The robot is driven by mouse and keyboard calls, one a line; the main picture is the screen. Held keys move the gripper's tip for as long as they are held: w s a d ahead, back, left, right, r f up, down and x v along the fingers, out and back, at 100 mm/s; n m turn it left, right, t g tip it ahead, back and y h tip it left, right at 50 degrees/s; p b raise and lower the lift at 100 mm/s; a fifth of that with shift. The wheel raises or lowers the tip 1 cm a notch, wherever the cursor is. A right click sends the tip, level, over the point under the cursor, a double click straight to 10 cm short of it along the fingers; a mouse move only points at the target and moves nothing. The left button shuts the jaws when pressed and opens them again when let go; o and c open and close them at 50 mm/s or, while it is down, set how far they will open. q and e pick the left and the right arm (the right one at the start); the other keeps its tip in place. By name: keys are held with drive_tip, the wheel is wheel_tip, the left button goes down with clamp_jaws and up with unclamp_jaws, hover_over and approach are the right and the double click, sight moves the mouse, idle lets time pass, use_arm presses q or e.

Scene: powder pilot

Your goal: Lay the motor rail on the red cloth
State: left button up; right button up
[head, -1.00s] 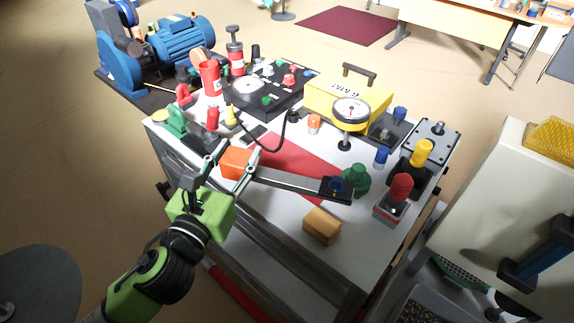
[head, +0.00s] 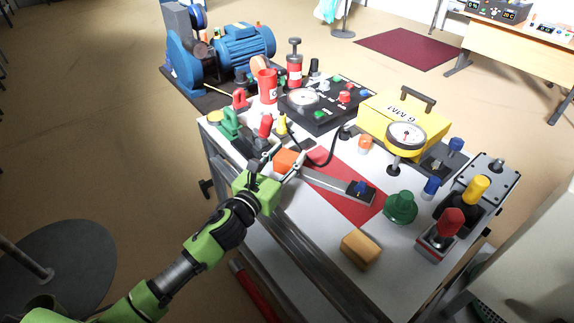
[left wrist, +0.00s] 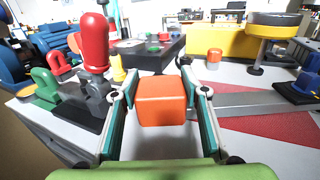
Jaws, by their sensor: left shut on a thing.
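The motor rail is a flat grey bar (head: 328,182) with an orange block (head: 285,161) at its left end and a black end piece with a blue knob (head: 360,190) at its right. My left gripper (head: 283,164) is shut on the orange block; the block also shows between the fingers in the left wrist view (left wrist: 162,103). The red cloth (head: 352,210) lies flat on the white table. The bar crosses over the cloth, with red showing on both sides of it. I cannot tell whether the bar touches the cloth. My right gripper is not in view.
A green knob (head: 400,207) stands right of the cloth, and a tan block (head: 361,249) lies near the front edge. Red and green clamps (head: 229,124) crowd the left side.

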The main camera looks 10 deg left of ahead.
sight(282, 172)
use_arm(q)
drive_tip(key=shift+f, duration=1.45)
drive_tip(key=shift+f, duration=0.15)
drive_tip(key=o, duration=1.6)
